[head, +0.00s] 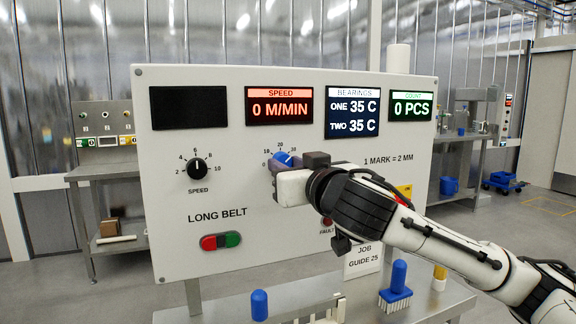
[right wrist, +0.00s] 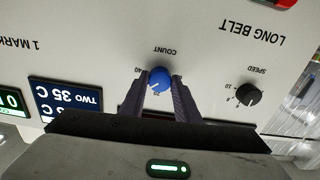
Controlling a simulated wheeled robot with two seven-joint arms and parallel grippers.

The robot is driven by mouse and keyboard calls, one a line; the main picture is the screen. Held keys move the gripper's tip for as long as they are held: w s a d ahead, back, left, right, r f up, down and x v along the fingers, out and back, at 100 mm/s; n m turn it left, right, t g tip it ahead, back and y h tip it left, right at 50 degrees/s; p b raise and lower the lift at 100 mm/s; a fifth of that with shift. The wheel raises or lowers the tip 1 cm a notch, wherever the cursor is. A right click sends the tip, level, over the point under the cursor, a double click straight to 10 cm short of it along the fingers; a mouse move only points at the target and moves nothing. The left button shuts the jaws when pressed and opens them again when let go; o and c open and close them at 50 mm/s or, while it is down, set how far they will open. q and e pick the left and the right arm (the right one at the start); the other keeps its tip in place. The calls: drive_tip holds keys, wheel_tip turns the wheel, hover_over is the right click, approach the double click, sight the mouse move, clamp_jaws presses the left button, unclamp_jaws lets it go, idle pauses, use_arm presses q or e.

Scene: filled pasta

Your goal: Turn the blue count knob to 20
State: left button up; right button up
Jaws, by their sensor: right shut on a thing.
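The blue count knob (head: 284,159) is on the white panel (head: 236,181), right of the black speed knob (head: 197,168). My right gripper (head: 287,168) is at the count knob, its fingers and wrist hiding much of the dial. In the right wrist view, which sees the panel upside down, the two dark fingers close on opposite sides of the blue knob (right wrist: 159,79). A pale pointer mark shows on the knob's face, on the side of the scale's top, near the number 20; its exact reading is too small to tell. My left gripper is not in view.
The count display (head: 410,106) reads 0 PCS and the speed display (head: 279,106) reads 0 M/MIN. Red and green buttons (head: 221,241) sit low on the panel. A blue brush (head: 396,288) stands below it. A job guide card (head: 364,259) is partly behind my arm.

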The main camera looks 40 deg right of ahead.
drive_tip(key=n+p, duration=0.2)
drive_tip(key=n, duration=0.2)
drive_tip(key=shift+r+p, duration=0.15)
drive_tip(key=shift+p, duration=0.25)
drive_tip(key=n+p, duration=0.1)
drive_tip(key=n, duration=0.1)
drive_tip(key=shift+n+p, duration=0.3)
drive_tip(key=shift+p, duration=0.05)
drive_tip(key=shift+d+n+p, duration=0.1)
drive_tip(key=shift+n+p, duration=0.6)
drive_tip(key=shift+n, duration=0.9)
drive_tip(key=o, duration=1)
drive_tip(key=shift+o, duration=0.2)
